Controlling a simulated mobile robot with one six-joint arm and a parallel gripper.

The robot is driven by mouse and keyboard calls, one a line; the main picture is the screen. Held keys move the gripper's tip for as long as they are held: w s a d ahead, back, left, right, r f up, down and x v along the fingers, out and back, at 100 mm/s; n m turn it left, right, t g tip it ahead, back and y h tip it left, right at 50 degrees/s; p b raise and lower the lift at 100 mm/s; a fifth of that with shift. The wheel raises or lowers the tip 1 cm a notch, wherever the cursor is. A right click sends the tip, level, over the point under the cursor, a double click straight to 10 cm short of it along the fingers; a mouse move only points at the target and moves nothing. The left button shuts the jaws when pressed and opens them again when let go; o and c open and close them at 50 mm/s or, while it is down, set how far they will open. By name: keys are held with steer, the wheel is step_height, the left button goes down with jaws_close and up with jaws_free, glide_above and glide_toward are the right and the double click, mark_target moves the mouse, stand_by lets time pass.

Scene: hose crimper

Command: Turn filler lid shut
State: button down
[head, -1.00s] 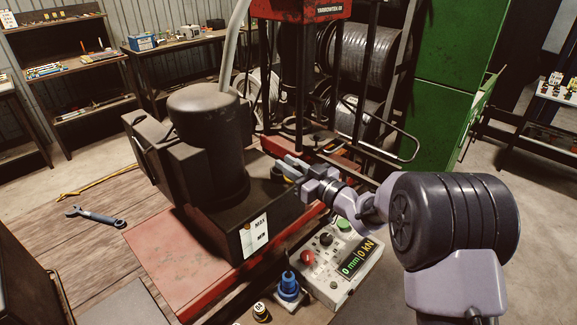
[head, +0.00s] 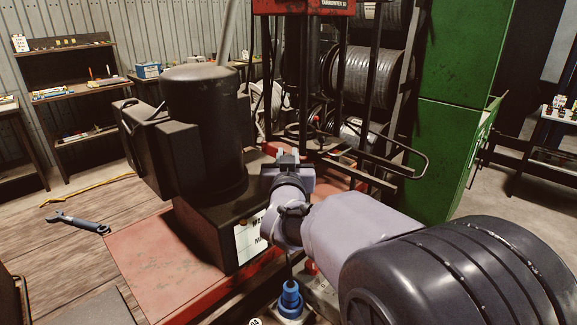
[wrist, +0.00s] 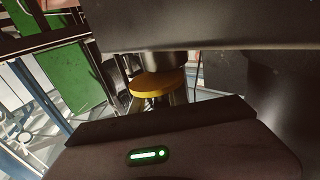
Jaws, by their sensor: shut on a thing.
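My gripper (head: 288,158) is at the top right edge of the black tank block (head: 200,235), below and right of the tall black cylinder (head: 203,130). In the wrist view the filler lid (wrist: 158,82) is a yellow disc with a dark part above it, close in front of my gripper. My gripper is shut on the lid. In the head view my gripper and wrist hide the lid, and I cannot tell how far it is turned.
A white MAX/MIN level label (head: 250,238) is on the tank's front, partly behind my wrist. The red press frame (head: 300,6) and dark bent rails (head: 400,165) stand close behind my gripper. A blue-topped item (head: 290,300) stands below. A wrench (head: 78,222) lies at left.

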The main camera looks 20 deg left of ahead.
steer(key=shift+w+a+r+m+t+h+p, duration=0.1)
steer(key=shift+m+t+h+p, duration=0.2)
steer(key=shift+h, duration=0.3)
steer(key=shift+w+m+t+h+p, duration=0.1)
steer(key=shift+m+h+p, duration=0.1)
steer(key=shift+m+h, duration=0.3)
steer(key=shift+h, duration=0.3)
steer(key=c, duration=1.3)
jaws_free()
steer(key=p+v, duration=0.2)
steer(key=v, duration=1.5)
steer(key=shift+s, duration=0.15)
